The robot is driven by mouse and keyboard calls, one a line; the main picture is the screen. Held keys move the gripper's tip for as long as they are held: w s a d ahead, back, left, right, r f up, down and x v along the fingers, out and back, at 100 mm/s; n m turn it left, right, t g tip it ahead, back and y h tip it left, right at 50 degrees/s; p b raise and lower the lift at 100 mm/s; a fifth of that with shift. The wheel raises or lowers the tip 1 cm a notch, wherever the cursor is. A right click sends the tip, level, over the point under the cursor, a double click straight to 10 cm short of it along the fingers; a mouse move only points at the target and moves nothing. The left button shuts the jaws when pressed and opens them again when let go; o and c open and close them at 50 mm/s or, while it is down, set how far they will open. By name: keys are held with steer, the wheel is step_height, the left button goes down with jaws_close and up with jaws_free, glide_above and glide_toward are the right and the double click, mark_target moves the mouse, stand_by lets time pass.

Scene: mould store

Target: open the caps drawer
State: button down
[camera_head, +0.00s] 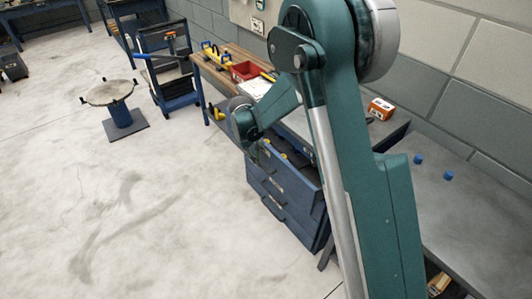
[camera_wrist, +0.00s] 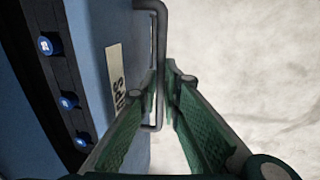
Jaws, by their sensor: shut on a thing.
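The caps drawer shows in the wrist view as a blue front (camera_wrist: 112,25) with a pale label (camera_wrist: 115,68); its last letters read "PS" and the rest is hidden. A dark bar handle (camera_wrist: 162,25) stands off this front. My gripper (camera_wrist: 160,75) has its green fingers on either side of the handle bar and is shut on it. Several round blue pieces (camera_wrist: 67,102) show in a dark strip behind the front's edge, so the drawer stands at least partly open. In the head view my gripper is at the blue drawer cabinet (camera_head: 283,195), and my arm hides part of it.
A grey worktop (camera_head: 470,215) with two small blue pieces (camera_head: 418,159) is at the right. A wooden bench (camera_head: 225,68) holds a red tray (camera_head: 244,71). The floor left of the cabinet is clear, up to a round stand (camera_head: 121,112).

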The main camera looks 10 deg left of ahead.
steer(key=s+a, duration=1.6)
steer(key=c, duration=2.8)
jaws_free()
steer(key=shift+r, duration=0.15)
steer(key=shift+s+a+r, duration=0.25)
steer(key=shift+r, duration=1.65)
steer(key=shift+s+a+r, duration=0.25)
steer(key=shift+s+r, duration=0.05)
steer(key=shift+r, duration=1.65)
steer(key=shift+s+a+r, duration=0.25)
steer(key=shift+r, duration=1.65)
